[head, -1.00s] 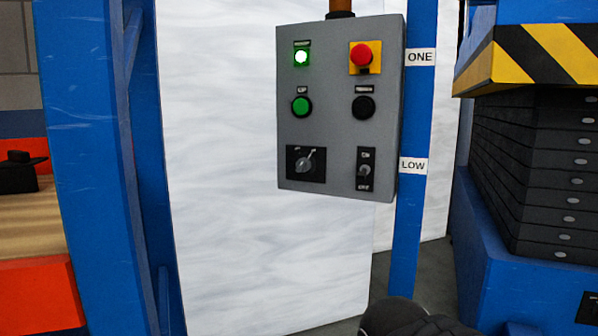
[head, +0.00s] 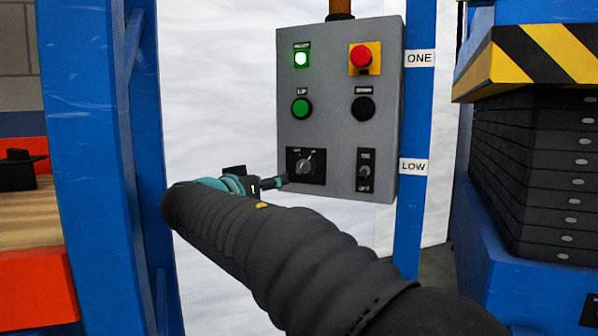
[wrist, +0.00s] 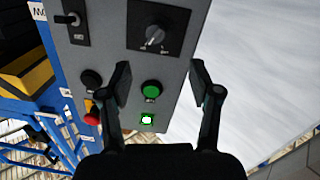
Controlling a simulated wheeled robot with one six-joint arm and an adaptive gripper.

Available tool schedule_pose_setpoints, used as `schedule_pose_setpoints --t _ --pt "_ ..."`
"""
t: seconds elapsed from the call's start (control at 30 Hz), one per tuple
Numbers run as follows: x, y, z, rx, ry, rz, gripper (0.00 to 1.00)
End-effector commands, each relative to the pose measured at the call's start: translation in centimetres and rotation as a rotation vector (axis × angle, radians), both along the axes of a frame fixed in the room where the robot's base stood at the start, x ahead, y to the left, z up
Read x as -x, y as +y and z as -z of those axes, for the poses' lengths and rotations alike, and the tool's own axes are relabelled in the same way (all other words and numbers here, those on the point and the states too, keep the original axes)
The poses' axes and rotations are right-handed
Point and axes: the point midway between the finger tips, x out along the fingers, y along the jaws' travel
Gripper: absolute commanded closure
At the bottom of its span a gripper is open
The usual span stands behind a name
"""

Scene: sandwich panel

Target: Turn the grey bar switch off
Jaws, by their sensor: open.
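The grey control panel (head: 335,130) hangs on a blue post. At its lower left, a black plate carries the grey bar switch (head: 307,165), its bar tilted up to the right; it also shows in the wrist view (wrist: 154,38), where the panel appears upside down. My gripper (head: 272,183) is just left of and below this switch in the head view. In the wrist view my gripper (wrist: 160,80) has its fingers spread with nothing between them, and the bar lies beyond the fingertips. I see no contact with the bar.
A small ON/OFF toggle (head: 364,174) sits right of the bar switch. Above are a green button (head: 302,108), a black button (head: 363,108), a red emergency button (head: 362,56) and a lit green lamp (head: 301,59). Blue posts flank the panel; a striped guard (head: 530,55) is at right.

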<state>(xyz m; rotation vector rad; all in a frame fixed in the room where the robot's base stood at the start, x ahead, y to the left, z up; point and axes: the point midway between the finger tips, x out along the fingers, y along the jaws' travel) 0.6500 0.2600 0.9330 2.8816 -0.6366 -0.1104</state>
Motion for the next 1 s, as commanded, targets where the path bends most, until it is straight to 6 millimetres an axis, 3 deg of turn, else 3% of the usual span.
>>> schedule_pose_setpoints --t 0.2,0.37,1.0 --pt "0.1 -0.4 -0.7 -0.146 -0.109 0.019 0.37" --pt "-0.5 -0.7 -0.7 -0.169 -0.118 0.021 0.37" --pt "-10.2 -5.5 -0.7 -0.166 -0.115 0.022 0.37"
